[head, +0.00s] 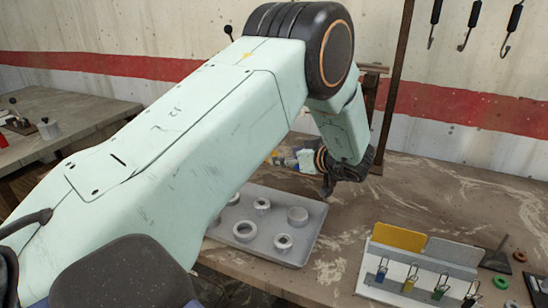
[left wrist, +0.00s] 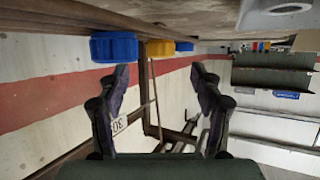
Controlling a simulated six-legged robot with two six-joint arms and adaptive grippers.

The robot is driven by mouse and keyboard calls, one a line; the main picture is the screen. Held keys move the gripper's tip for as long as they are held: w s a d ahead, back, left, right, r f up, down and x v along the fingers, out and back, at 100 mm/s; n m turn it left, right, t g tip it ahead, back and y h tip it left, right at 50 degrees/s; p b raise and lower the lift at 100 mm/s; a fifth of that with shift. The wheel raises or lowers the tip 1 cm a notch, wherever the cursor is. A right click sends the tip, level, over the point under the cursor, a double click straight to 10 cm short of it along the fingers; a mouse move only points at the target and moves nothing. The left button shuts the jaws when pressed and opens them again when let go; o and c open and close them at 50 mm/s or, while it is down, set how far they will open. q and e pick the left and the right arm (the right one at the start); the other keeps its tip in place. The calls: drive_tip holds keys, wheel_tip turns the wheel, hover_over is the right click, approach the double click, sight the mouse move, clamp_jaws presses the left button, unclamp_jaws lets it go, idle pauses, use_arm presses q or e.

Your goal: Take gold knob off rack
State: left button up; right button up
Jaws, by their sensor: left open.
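The gold knob (left wrist: 159,48) shows in the left wrist view, in a row under a brown rail, between a large blue knob (left wrist: 113,47) and a smaller-looking blue one (left wrist: 184,46). My left gripper (left wrist: 160,76) is open. Its two fingers are spread on either side of the gold knob's line, with nothing between the tips; the knob appears beyond them, apart. In the head view my left gripper (head: 328,184) is a dark shape beyond the tray, partly hidden by my arm. A small yellow patch beside it is too small to make out. My right gripper is not in view.
A grey tray (head: 312,244) with several metal rings lies on the bench below my left arm. A rack with yellow and grey panels (head: 398,237) and several padlocks stands at the right. A rusty post (head: 391,85) rises behind the gripper. Hooks hang on the wall.

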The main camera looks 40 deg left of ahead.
use_arm(q)
drive_tip(key=x, duration=0.4)
drive_tip(key=shift+s+a+f, duration=0.15)
drive_tip(key=shift+a+f, duration=0.1)
drive_tip(key=shift+f, duration=0.05)
drive_tip(key=shift+a+f, duration=0.1)
drive_tip(key=shift+a, duration=0.4)
drive_tip(key=shift+a, duration=0.1)
drive_tip(key=shift+w+f, duration=0.1)
drive_tip(key=shift+w, duration=0.1)
drive_tip(key=shift+c, duration=1.3)
drive_tip(key=c, duration=1)
